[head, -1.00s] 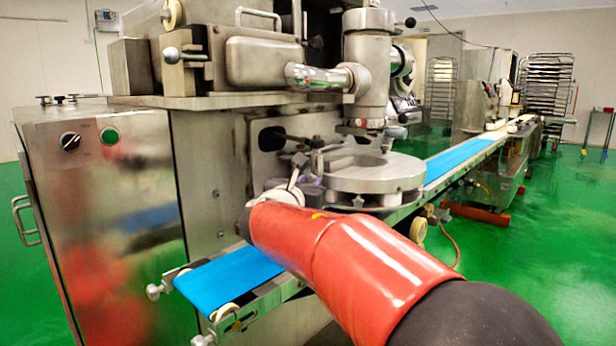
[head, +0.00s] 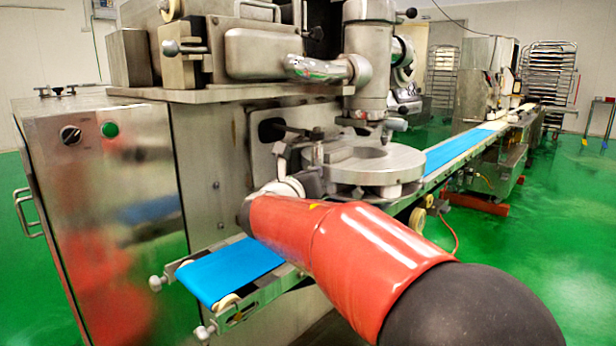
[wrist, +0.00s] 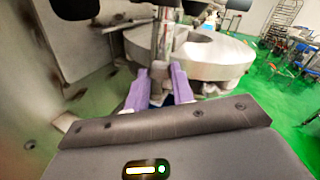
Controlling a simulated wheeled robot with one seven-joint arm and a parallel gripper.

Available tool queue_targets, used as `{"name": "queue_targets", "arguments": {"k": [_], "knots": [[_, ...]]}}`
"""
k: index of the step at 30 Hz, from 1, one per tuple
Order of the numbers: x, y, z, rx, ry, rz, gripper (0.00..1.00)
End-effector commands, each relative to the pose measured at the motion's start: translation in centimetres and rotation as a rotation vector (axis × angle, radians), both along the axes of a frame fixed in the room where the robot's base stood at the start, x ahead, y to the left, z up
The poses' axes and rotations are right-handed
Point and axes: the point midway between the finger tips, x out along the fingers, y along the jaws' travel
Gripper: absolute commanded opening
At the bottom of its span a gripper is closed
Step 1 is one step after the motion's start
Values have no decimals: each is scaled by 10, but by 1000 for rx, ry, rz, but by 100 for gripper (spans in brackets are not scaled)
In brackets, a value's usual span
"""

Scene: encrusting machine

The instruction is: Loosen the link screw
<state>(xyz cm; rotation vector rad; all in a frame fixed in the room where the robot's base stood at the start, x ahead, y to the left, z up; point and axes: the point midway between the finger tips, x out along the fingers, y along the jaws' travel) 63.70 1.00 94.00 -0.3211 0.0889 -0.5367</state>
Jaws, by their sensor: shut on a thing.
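My gripper (wrist: 160,80) has two purple fingers, shown in the wrist view just beyond the dark gripper body. They are closed around a small metal part, the link screw, below an upright metal post (wrist: 164,42). The fingers and the post hide most of the screw, so its head and thread cannot be made out. In the head view my red arm reaches to the round steel turntable (head: 370,166) of the encrusting machine, and its wrist hides the fingertips.
The steel machine cabinet (head: 105,210) stands at the left. A blue conveyor belt (head: 230,272) runs beneath the turntable towards the back right. The machine's vertical head (head: 366,70) hangs over the turntable.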

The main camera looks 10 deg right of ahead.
Motion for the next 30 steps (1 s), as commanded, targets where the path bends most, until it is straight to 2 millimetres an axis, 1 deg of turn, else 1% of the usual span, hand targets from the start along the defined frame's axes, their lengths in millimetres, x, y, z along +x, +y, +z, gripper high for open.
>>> {"name": "queue_targets", "arguments": {"k": [6,7,12,19,22,26,30], "knots": [[0,1,-1,0,3,1,1],[0,1,-1,0,3,1,25],[0,1,-1,0,2,2,46],[0,0,0,0,0,1,46],[-4,3,-1,1,0,2,46],[-19,12,0,0,-2,3,46],[-40,25,-1,1,0,4,46]]}}
